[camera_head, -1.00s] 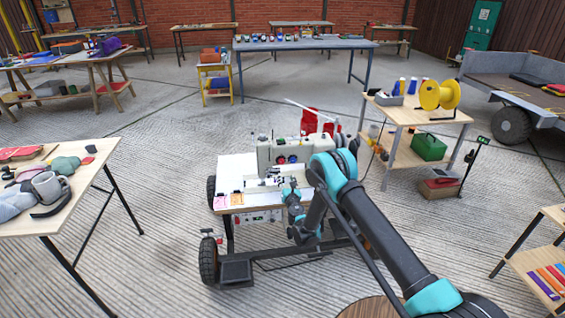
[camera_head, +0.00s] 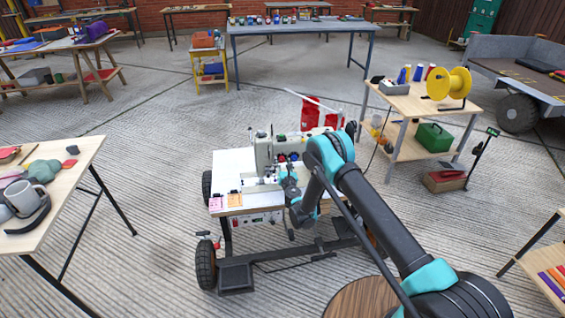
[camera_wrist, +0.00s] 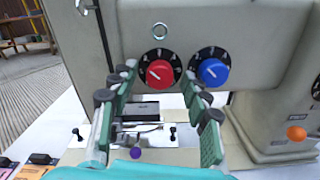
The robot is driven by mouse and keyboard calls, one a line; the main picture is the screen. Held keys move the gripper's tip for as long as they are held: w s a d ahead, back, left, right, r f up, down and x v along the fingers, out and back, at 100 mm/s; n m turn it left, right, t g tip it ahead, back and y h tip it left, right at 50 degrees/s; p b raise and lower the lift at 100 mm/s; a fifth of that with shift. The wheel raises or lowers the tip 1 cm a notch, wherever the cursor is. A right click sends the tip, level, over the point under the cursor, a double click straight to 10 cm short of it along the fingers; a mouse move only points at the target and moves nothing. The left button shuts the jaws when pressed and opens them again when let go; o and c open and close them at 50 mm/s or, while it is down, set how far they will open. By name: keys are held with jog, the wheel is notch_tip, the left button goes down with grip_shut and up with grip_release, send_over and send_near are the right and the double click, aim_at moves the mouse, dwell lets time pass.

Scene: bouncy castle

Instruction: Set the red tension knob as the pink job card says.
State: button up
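The red tension knob (camera_wrist: 159,73) sits on the cream sewing machine's face, with a dial scale around it. A blue knob (camera_wrist: 213,72) sits just to its right. My gripper (camera_wrist: 157,78) is open, with one fingertip left of the red knob and one between the two knobs. I cannot tell whether either finger touches the red knob. In the head view the sewing machine (camera_head: 263,152) stands on a wheeled table, partly behind my arm. The pink job card (camera_head: 215,203) lies at the table's front left; its writing is too small to read.
An orange card (camera_head: 234,200) lies beside the pink one. An orange button (camera_wrist: 296,133) is at the machine's right. A shelf cart with a yellow spool (camera_head: 448,88) stands to the right. A table with a mug (camera_head: 47,187) stands at the left. Floor between is clear.

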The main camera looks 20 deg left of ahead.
grip_shut()
jog(key=shift+m, duration=0.3)
